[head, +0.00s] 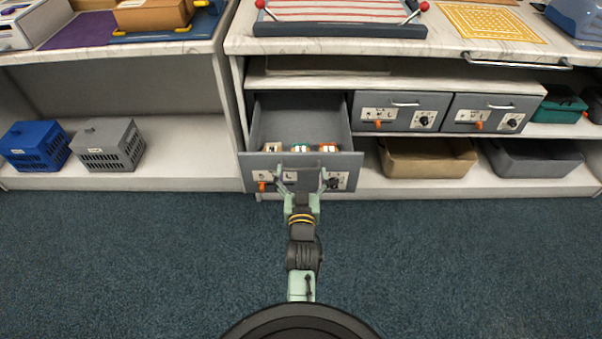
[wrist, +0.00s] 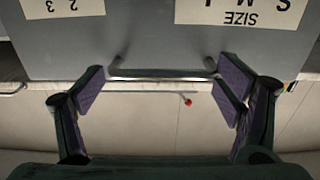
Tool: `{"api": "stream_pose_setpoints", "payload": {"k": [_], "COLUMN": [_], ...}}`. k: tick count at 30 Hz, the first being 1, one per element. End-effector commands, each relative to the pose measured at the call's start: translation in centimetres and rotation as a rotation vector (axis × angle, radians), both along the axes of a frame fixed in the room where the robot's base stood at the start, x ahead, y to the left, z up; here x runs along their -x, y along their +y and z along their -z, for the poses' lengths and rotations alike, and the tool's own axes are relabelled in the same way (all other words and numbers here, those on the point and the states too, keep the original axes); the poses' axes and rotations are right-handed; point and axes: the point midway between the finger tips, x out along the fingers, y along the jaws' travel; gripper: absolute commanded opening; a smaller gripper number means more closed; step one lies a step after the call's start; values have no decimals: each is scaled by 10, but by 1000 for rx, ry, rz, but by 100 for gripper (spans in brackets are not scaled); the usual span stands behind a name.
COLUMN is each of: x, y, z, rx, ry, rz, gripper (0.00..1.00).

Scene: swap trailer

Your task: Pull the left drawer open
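The left drawer (head: 252,163) is grey and stands pulled well out of the shelf unit, its inside showing from above. Several small items (head: 301,147) sit inside behind its front. The front bears white labels and a metal handle (head: 300,168), which also shows in the wrist view (wrist: 160,73). My gripper (head: 303,182) is in front of the drawer at the handle. In the wrist view my gripper (wrist: 163,88) has its purple-padded fingers wide apart, one near each end of the handle. Nothing is clamped between them.
Two similar drawers, the middle one (head: 400,112) and the right one (head: 490,113), are shut. Below them are a tan bin (head: 428,160) and a grey bin (head: 530,163). Blue (head: 36,147) and grey baskets (head: 108,147) stand on the left shelf. The carpet (head: 120,260) in front is clear.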

Motion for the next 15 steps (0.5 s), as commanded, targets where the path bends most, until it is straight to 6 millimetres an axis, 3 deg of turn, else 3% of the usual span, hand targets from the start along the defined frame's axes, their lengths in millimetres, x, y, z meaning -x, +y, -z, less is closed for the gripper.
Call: {"api": "stream_pose_setpoints", "payload": {"k": [5, 15], "x": [-1, -1], "y": [0, 4], "z": [-5, -5], "rx": [-2, -5], "ry": [-11, -11], "rz": [0, -7], "gripper": [99, 99]}}
